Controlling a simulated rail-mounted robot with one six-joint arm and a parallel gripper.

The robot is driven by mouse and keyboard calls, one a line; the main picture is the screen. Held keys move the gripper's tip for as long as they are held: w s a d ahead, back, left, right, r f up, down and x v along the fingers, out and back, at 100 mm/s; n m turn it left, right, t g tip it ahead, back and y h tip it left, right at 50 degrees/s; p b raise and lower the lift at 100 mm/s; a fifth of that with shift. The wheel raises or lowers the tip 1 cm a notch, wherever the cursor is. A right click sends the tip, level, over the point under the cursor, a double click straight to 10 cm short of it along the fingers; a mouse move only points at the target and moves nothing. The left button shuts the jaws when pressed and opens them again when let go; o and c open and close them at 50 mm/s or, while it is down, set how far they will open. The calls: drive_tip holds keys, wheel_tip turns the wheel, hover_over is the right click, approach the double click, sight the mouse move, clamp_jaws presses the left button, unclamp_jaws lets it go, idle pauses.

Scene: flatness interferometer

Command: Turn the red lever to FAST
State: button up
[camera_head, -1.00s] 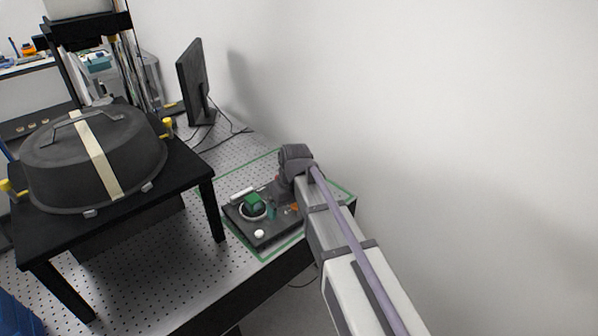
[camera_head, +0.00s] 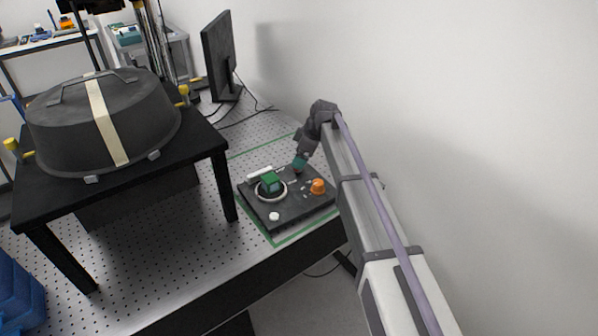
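A dark control panel (camera_head: 298,212) lies on the perforated table. On it are an orange knob (camera_head: 318,187), a green block (camera_head: 270,182) inside a white ring, a white round button (camera_head: 274,216) and a white bar (camera_head: 260,173). I cannot make out a red lever or a FAST label; small marks near the panel's middle are too small to read.
A green outline (camera_head: 284,238) surrounds the panel on the table. A black stand (camera_head: 190,158) holding a large dark domed cover (camera_head: 140,115) is to the left. A monitor (camera_head: 218,55) with cables stands behind. A white wall (camera_head: 480,120) rises close on the right.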

drive_tip(key=b+x, duration=0.1)
drive_tip(key=x, duration=0.1)
drive_tip(key=shift+f, duration=0.35)
drive_tip(key=shift+r, duration=0.15)
drive_tip(key=shift+c, duration=0.2)
drive_tip(key=c, duration=0.9)
